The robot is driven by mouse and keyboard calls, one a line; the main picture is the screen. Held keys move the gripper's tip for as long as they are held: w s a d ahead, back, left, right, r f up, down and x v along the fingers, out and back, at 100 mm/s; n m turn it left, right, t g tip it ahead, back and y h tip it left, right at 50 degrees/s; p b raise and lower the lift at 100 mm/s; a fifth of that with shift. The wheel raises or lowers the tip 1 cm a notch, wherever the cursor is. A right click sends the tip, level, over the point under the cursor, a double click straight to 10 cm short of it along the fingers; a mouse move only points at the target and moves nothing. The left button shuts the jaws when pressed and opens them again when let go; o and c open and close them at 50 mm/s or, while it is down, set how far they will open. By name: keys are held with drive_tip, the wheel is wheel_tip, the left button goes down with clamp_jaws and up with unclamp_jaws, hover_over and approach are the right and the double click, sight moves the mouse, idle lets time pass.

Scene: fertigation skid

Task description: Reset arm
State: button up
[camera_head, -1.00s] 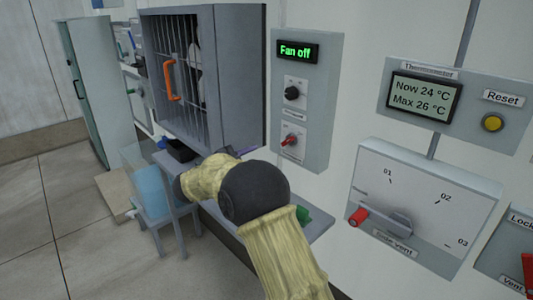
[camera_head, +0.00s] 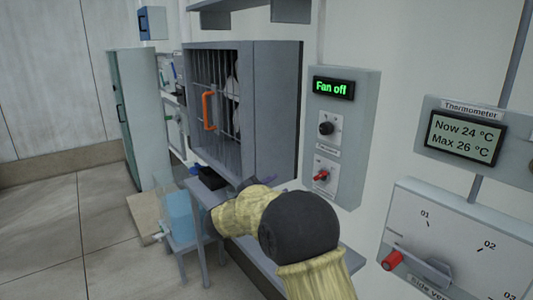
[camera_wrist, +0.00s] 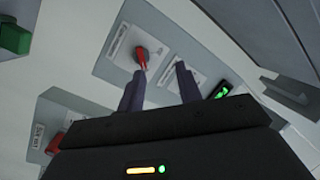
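My arm (camera_head: 300,225), in a pale yellow cover with a dark joint, reaches up from the bottom of the head view toward the wall. It hides most of my gripper there. In the wrist view my gripper (camera_wrist: 158,76) has its two dark fingers apart, with nothing between them. Past the fingertips is the grey fan panel (camera_head: 343,140), with its red switch (camera_wrist: 141,57). The panel's display (camera_head: 334,88) reads "Fan off". I cannot tell the exact gap between fingers and panel.
A grey barred cabinet (camera_head: 272,110) with an orange handle (camera_head: 208,110) juts out left of the panel. A small stand (camera_head: 186,243) holds a clear bluish container (camera_head: 180,215). The thermometer (camera_head: 468,140) and side vent dial (camera_head: 455,240) are at right. Floor (camera_head: 70,240) is open at left.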

drive_tip(key=s+d+f+n+g+y, duration=0.4)
drive_tip(key=s+f+n, duration=0.15)
drive_tip(key=s, duration=0.55)
drive_tip(key=s+d+f+n+g+y, duration=0.45)
drive_tip(key=s+f, duration=0.25)
drive_tip(key=s, duration=0.4)
drive_tip(key=s+d+f+n+g+y, duration=0.35)
drive_tip(key=s+f+n, duration=0.25)
drive_tip(key=s, duration=0.6)
wheel_tip(320, 180, up, 16)
drive_tip(key=w+p, duration=0.1)
drive_tip(key=p, duration=1.4)
drive_tip(key=shift+d+r+t+h+p, duration=0.15)
drive_tip(key=shift+d+t+h+p, duration=0.15)
drive_tip(key=shift+p, duration=0.1)
drive_tip(key=shift+w, duration=0.1)
drive_tip(key=shift+o, duration=0.2)
